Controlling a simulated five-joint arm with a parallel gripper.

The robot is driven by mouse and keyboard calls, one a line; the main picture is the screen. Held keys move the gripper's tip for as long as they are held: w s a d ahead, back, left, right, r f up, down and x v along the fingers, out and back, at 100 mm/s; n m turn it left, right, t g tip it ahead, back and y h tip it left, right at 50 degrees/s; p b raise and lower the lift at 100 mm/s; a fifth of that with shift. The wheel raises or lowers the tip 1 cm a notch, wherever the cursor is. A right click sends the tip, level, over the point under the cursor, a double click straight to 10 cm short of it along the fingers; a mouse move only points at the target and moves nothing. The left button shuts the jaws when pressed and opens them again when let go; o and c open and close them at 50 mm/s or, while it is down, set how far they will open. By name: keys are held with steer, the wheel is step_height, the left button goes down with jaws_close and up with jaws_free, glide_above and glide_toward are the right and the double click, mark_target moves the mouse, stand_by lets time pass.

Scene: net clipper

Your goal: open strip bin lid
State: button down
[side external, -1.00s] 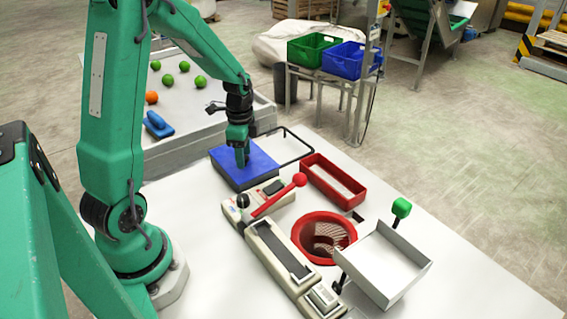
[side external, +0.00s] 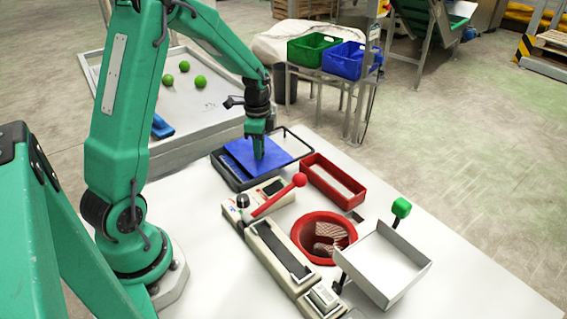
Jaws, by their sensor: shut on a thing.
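What lies inside the bin cannot be seen.
A machine with a red-knobbed lever (side external: 299,180) stands just in front of the bin. A red tray (side external: 312,177), a red funnel (side external: 303,239) with netted pieces and a white tray (side external: 412,255) stand to the right. Green fruits lie on the table (side external: 160,148) behind my arm.

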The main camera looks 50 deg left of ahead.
steer(key=w, duration=0.8)
steer(key=shift+w+r, duration=0.1)
steer(key=shift+w, duration=0.2)
steer(key=c, duration=1.1)
jaws_free()
steer(key=shift+s, duration=0.1)
steer(key=shift+c, duration=0.2)
step_height(320, 180, up, 8)
